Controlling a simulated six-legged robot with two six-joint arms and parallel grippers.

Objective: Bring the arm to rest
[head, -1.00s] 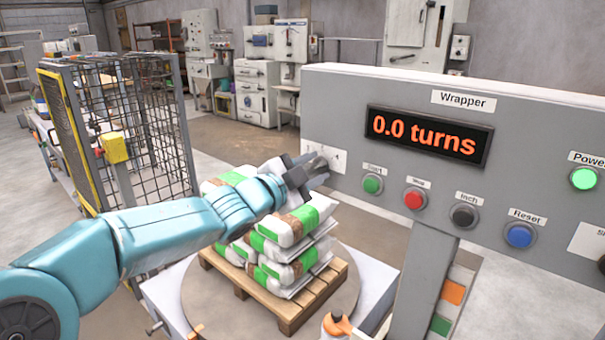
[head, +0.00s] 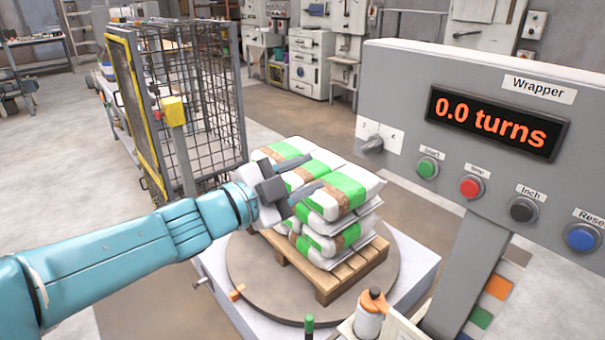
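My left arm is teal and reaches in from the left. Its grey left gripper (head: 314,172) is open, with its two fingers apart and nothing seen between them. It is in front of the stacked white and green bags (head: 345,186) in the picture, hiding part of them; I cannot tell whether it touches them. The wrapper panel (head: 400,90) stands to the right, clear of the gripper. Its selector knob (head: 372,145) is in plain view, and its display (head: 497,122) reads 0.0 turns. My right gripper is not in view.
The bags lie on a wooden pallet (head: 338,283) on a round turntable (head: 255,275). A mesh guard (head: 205,100) with a yellow box (head: 173,110) stands behind the arm. Green (head: 427,168), red, black and blue buttons line the panel. A white bottle-like item (head: 369,318) stands in front.

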